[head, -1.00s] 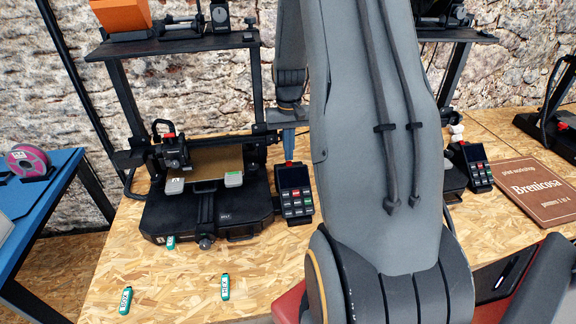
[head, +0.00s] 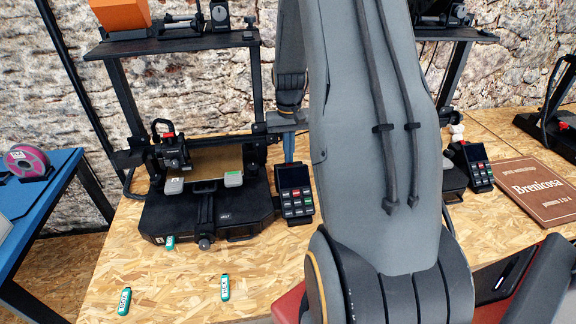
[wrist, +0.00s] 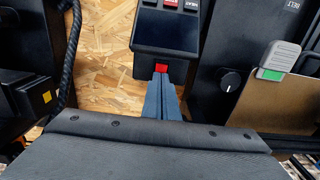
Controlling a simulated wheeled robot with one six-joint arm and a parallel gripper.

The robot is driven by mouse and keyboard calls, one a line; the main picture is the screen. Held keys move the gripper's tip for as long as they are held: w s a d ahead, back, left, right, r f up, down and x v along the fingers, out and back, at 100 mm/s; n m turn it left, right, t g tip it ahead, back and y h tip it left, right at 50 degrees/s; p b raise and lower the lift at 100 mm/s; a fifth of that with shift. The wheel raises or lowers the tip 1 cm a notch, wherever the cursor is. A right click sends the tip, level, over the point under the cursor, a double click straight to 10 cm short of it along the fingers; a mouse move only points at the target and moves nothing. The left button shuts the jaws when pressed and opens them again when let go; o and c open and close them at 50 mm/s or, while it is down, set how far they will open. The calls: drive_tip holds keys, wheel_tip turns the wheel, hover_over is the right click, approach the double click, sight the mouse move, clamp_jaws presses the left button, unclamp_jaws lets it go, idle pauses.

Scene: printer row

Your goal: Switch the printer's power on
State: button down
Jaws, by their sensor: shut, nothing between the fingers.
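The printer (head: 170,215) stands on the chipboard bench, left of my arm in the head view. Its control panel (head: 295,193), with a dark screen and coloured keys, stands at its right side. The panel also shows upside down in the wrist view (wrist: 166,32). A red switch (wrist: 162,69) sits at the panel's edge there. My gripper (wrist: 161,76) is shut and empty, its blue fingertips right at the switch; I cannot tell whether they touch it. In the head view my gripper (head: 289,160) points down behind the panel, and the switch is hidden.
A second panel (head: 477,167) of another printer and a brown Brenicosa book (head: 537,191) are on the right. A shelf (head: 175,44) spans above the printer.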

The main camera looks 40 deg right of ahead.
wheel_tip(320, 180, up, 7)
drive_tip(key=p, duration=0.5)
idle(0.4)
idle(0.4)
